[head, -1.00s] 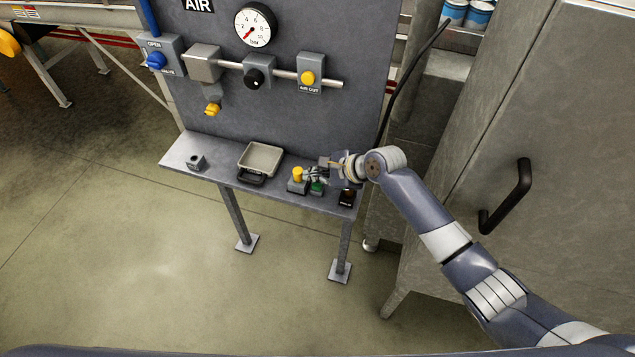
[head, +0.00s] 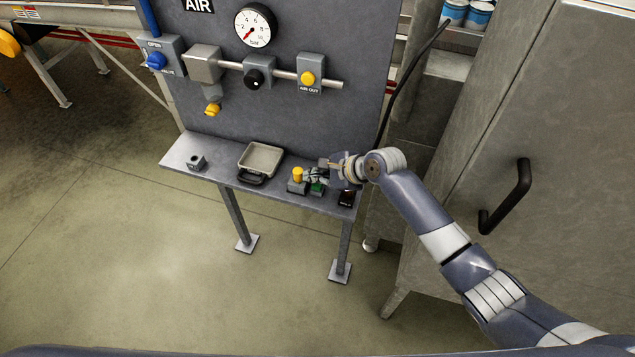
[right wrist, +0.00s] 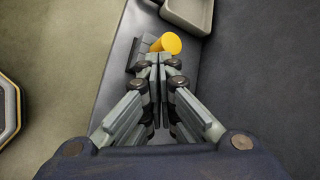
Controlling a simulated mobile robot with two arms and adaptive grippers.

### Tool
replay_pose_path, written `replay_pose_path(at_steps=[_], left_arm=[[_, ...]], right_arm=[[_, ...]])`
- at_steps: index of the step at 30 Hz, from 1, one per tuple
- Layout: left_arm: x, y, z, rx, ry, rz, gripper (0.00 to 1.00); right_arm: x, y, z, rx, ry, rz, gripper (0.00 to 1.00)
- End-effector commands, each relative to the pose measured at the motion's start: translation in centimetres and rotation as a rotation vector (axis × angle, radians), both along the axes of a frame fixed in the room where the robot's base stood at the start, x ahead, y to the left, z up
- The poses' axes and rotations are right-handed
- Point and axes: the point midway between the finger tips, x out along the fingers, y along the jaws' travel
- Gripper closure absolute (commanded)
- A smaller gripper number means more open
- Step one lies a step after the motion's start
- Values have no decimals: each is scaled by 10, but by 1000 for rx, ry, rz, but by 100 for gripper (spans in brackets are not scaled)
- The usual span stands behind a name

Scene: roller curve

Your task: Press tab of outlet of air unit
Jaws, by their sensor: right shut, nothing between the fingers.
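The air unit is a grey upright panel (head: 300,110) with a gauge, a pipe and several fittings. Its outlet, a grey block marked AIR OUT (head: 311,75), carries a round yellow tab (head: 307,79) on its front. My right gripper (head: 312,176) is low over the shelf, well below the outlet, close beside a yellow-topped grey block (head: 298,178). In the right wrist view its fingers (right wrist: 158,60) are together and empty, with the yellow cylinder (right wrist: 168,43) just beyond the tips. The outlet is not in the wrist view. My left gripper is not in view.
The shelf (head: 215,168) also bears a tray (head: 262,158), a small grey socket block (head: 196,162), a green item (head: 317,188) and a dark block (head: 346,198). A cabinet with a black handle (head: 506,197) stands at right. The floor in front is clear.

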Motion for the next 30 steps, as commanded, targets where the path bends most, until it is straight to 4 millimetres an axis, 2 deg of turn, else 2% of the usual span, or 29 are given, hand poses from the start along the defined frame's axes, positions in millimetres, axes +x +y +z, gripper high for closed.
replay_pose_path(at_steps=[30], left_arm=[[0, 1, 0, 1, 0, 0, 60]], right_arm=[[0, 0, -11, 0, 1, 1, 100]])
